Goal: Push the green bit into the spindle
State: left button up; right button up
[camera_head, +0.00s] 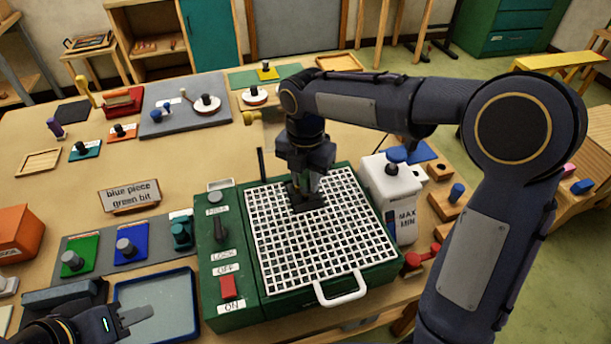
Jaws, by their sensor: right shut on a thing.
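A small sign (129,195) reads "blue piece green bit". A green block (81,256) and a blue block (131,243), each with a grey cylinder on top, stand on a grey mat beside a dark teal piece (181,232). I cannot tell which of these is the green bit. A green machine (228,256) carries a white grid (330,245). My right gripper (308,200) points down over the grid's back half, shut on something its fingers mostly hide. The spindle is not clearly visible. My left gripper (135,316) is low at the left, over a blue tray's edge.
A red switch (228,287) and a dark lever (220,230) are on the machine's left panel. A white MAX/MIN container (393,195) stands close on its right. A blue-grey tray (192,300) lies at front left.

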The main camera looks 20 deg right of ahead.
aim_at(305, 173)
jog(key=shift+f+b, duration=0.7)
jog(key=shift+f, duration=0.3)
jog(key=o, duration=1)
notch_tip(305, 173, up, 8)
jog(key=shift+f, duration=0.25)
jog(key=shift+r, duration=0.15)
